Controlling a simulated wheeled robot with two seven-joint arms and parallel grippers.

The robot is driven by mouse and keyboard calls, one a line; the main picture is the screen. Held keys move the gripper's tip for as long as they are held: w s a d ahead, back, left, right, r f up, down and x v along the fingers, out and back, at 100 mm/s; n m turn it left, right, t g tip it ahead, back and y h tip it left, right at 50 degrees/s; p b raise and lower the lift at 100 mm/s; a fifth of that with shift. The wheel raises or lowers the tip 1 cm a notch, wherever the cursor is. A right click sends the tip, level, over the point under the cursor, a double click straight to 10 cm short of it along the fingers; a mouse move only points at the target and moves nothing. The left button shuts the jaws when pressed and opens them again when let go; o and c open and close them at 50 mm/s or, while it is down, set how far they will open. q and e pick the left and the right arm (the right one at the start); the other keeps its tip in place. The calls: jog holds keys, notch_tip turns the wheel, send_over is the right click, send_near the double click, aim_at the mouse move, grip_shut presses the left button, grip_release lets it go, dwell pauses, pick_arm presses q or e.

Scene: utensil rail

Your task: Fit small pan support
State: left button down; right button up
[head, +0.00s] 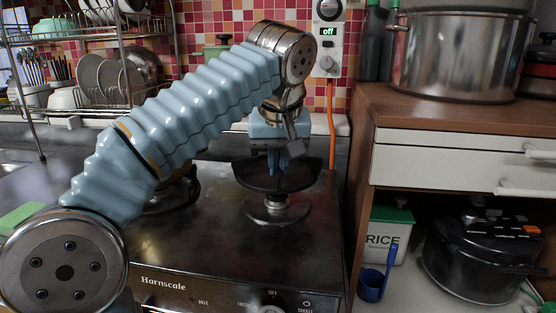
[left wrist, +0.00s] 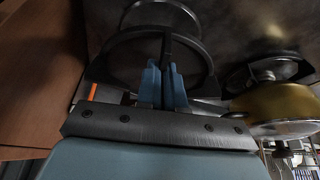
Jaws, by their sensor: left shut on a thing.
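The small pan support (head: 252,178) is a dark ring with arms. My left gripper (head: 278,163) is shut on one of its bars and holds it over the right burner (head: 275,210) of the black hob. In the left wrist view the support (left wrist: 98,60) is a black ring, with the blue fingers (left wrist: 160,88) closed on a bar inside it. The round metal burner shows just below the support in the head view; whether they touch I cannot tell. My right gripper is not in view.
The hob (head: 215,240) has a second burner (head: 165,195) at left, partly behind my arm. A golden pot (left wrist: 278,103) stands near it. A wooden cabinet (head: 360,150) with a large steel pot (head: 455,60) borders the right. A dish rack (head: 90,100) stands back left.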

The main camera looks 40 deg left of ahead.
pick_arm(q)
jog(key=shift+f+b, duration=2.3)
jog(key=shift+f, duration=0.6)
jog(key=shift+f+b, duration=0.7)
jog(key=shift+f, duration=0.2)
jog(key=c, duration=1.2)
grip_release()
jog(key=p+v, duration=0.4)
jog(key=v, duration=1)
jog(key=shift+d+f+p, duration=0.1)
jog(key=shift+p, duration=0.25)
